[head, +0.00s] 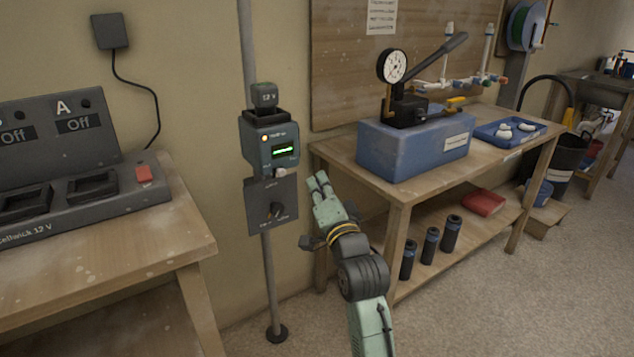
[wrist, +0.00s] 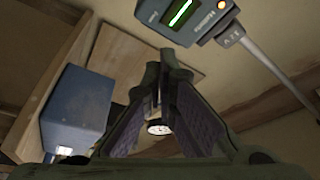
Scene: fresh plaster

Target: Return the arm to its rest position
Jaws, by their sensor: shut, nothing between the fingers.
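My arm (head: 362,278) reaches up from the bottom of the head view, pale green with dark joints. The pressure gauge (wrist: 158,128) shows beyond the gap between the finger bases.
The controller (head: 271,147) with a green display hangs on a pole close to my gripper. The right bench (head: 345,152) carries a blue pump tank (head: 400,150) and a blue tray (head: 535,133). A charger bench (head: 110,250) stands at left.

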